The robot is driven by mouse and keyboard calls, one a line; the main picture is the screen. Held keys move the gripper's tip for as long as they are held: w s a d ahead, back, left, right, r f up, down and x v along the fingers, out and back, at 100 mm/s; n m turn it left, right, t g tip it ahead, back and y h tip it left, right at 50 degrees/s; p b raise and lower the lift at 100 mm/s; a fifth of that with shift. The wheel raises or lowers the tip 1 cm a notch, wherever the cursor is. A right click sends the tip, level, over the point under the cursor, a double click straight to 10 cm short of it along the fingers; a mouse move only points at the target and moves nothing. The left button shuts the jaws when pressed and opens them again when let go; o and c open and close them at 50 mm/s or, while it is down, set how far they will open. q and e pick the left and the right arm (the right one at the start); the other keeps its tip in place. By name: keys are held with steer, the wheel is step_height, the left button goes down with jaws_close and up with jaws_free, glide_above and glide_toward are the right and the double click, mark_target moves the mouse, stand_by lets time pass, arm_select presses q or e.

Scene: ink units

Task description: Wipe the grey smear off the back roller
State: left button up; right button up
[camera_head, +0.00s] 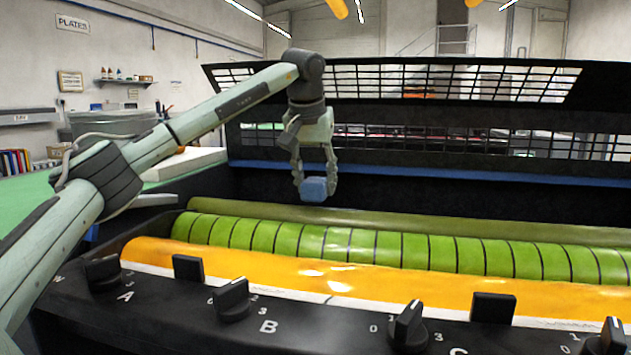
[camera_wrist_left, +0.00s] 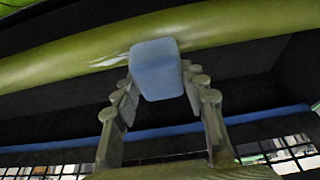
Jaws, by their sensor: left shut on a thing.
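My left gripper (camera_head: 315,178) is shut on a blue block-shaped pad (camera_head: 314,190) and points down. The pad also shows in the left wrist view (camera_wrist_left: 156,68), between the two fingers. The back roller (camera_head: 420,223) is a smooth olive-green cylinder behind the bright green one, and it crosses the left wrist view (camera_wrist_left: 60,68). The pad is close to this roller; I cannot tell whether it touches. A pale streak (camera_wrist_left: 108,60), perhaps the grey smear, lies on the roller left of the pad in the wrist view. No smear stands out in the head view. My right gripper is out of view.
The bright green roller (camera_head: 385,245) with dark bands and an orange roller (camera_head: 260,268) lie in front. A black panel with knobs (camera_head: 232,299) runs along the near edge. A raised black grille (camera_head: 450,80) stands behind, above a blue bar (camera_head: 450,177).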

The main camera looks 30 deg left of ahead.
mark_target(367, 212)
arm_select(q)
steer(key=shift+f, duration=1.05)
steer(key=shift+d, duration=0.1)
steer(key=shift+w+d+r+p, duration=0.1)
steer(key=shift+w+d+p, duration=0.05)
steer(key=shift+d+p, duration=0.25)
steer(key=shift+w+d+r+p, duration=0.1)
steer(key=shift+d+p, duration=0.15)
steer(key=shift+d, duration=0.25)
steer(key=shift+w+d+f+p, duration=0.1)
steer(key=shift+w+d+p, duration=0.15)
steer(key=shift+d+p, duration=0.65)
steer(key=shift+w+d+f+p, duration=0.1)
steer(key=shift+w+d+p, duration=0.25)
steer(key=shift+d, duration=0.85)
steer(key=shift+d+f, duration=0.1)
steer(key=shift+d, duration=0.3)
steer(key=shift+w+d, duration=0.25)
steer(key=shift+d, duration=0.6)
steer(key=shift+w+d, duration=0.2)
steer(key=shift+d, duration=0.6)
steer(key=shift+s+a, duration=0.45)
steer(key=shift+a, duration=1.3)
steer(key=shift+s+a, duration=0.5)
steer(key=shift+a, duration=1.25)
steer(key=shift+s+a, duration=0.45)
steer(key=shift+a, duration=1.3)
